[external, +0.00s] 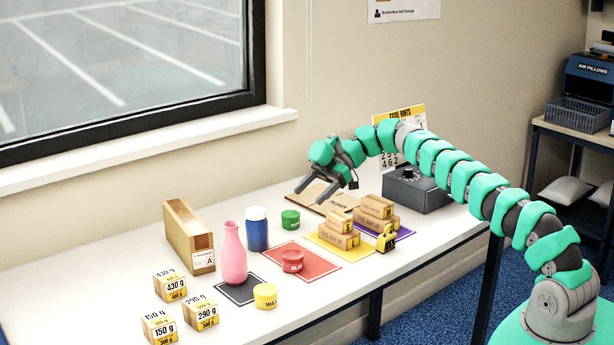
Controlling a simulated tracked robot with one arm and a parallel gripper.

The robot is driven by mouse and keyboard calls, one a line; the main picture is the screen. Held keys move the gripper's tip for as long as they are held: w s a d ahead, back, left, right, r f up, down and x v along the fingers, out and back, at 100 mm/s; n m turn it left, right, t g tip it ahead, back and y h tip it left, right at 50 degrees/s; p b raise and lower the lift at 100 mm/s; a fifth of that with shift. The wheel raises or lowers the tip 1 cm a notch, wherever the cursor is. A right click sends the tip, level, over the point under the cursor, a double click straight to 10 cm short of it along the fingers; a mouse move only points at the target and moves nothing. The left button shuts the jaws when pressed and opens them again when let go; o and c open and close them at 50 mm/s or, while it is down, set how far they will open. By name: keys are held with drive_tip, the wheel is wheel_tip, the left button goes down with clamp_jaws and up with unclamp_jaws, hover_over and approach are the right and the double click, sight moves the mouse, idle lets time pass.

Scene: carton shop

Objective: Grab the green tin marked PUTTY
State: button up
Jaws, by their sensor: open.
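The green tin (290,219) stands on the white table near its middle, behind the red mat; its label is too small to read fully. It is right of a blue jar with a white lid (257,230). My gripper (312,197) is open and empty, its two fingers pointing down and left. In the picture it is above and slightly right of the green tin, apart from it. The height of the gripper over the table is hard to tell.
A red tin (292,261) sits on the red mat (318,268). A yellow tin (265,296), a pink bottle (233,255) and a wooden holder (187,236) stand to the left. The front edge is clear.

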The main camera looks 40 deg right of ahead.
sight(292, 213)
drive_tip(key=shift+x, duration=3.85)
drive_tip(key=shift+w+d+f, duration=0.1)
drive_tip(key=shift+f, duration=0.05)
drive_tip(key=c, duration=1.1)
